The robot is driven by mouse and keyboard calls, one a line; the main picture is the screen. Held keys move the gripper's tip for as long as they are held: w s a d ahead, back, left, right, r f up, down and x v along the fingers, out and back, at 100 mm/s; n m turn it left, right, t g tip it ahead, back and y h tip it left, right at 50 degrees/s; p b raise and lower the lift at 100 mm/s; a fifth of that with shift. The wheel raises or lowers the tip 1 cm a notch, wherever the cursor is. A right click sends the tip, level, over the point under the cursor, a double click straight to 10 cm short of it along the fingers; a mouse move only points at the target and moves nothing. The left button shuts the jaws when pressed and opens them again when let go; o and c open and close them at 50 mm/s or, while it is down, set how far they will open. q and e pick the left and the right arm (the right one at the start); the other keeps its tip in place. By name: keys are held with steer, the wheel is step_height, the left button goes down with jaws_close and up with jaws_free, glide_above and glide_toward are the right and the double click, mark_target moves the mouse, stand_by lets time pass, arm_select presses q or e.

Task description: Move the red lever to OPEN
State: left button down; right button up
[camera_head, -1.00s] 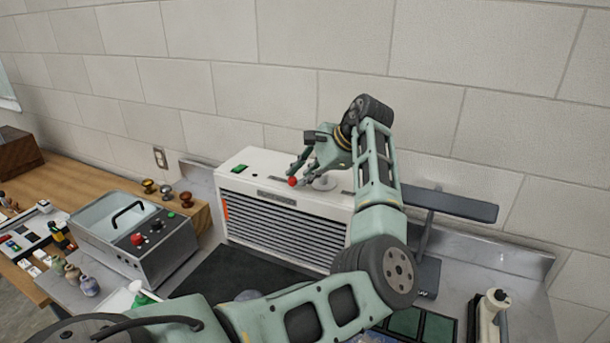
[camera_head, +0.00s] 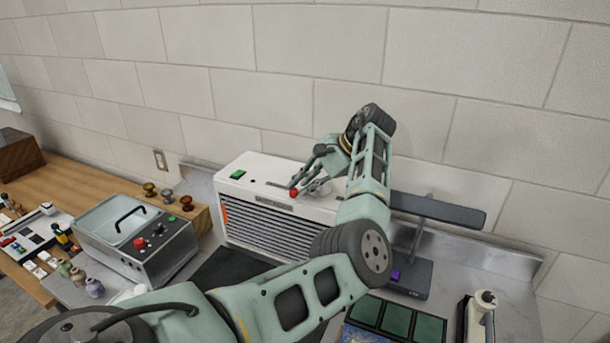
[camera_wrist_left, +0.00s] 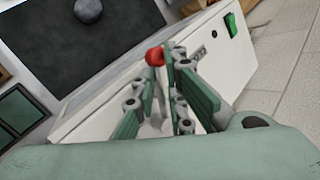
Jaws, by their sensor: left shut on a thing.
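The lever's red ball knob (camera_head: 293,193) shows at the fingertips of my left gripper (camera_head: 301,184), above the top of a white louvred unit (camera_head: 240,188). In the left wrist view the red knob (camera_wrist_left: 155,57) sits at the tips of my left gripper (camera_wrist_left: 158,75), whose fingers are shut on the lever. The lever's shaft is mostly hidden between the fingers. A green block (camera_head: 237,174) is on the unit's top left; it also shows in the wrist view (camera_wrist_left: 230,24). The lettering on the unit is too small to read. My right gripper is not in view.
A grey box with a black handle (camera_head: 135,240) stands left of the unit. Several small knobs (camera_head: 168,195) stand behind it. A dark flat-topped stand (camera_head: 436,210) is close to the right of my arm. The block wall is behind.

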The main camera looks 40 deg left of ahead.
arm_select(q)
steer(key=shift+d+f+n+g+h+p, duration=0.25)
steer(key=shift+d+n+g, duration=0.2)
steer(key=shift+n, duration=0.25)
steer(key=shift+d+f+n+g+h+p, duration=0.1)
steer(key=shift+d+n+g+h, duration=0.3)
steer(key=shift+n, duration=0.3)
steer(key=c, duration=1.9)
jaws_free()
steer(key=shift+a, duration=0.1)
steer(key=shift+o, duration=0.2)
steer(key=shift+a, duration=0.15)
steer(key=shift+r, duration=0.2)
step_height(320, 180, up, 10)
steer(key=shift+f, duration=0.15)
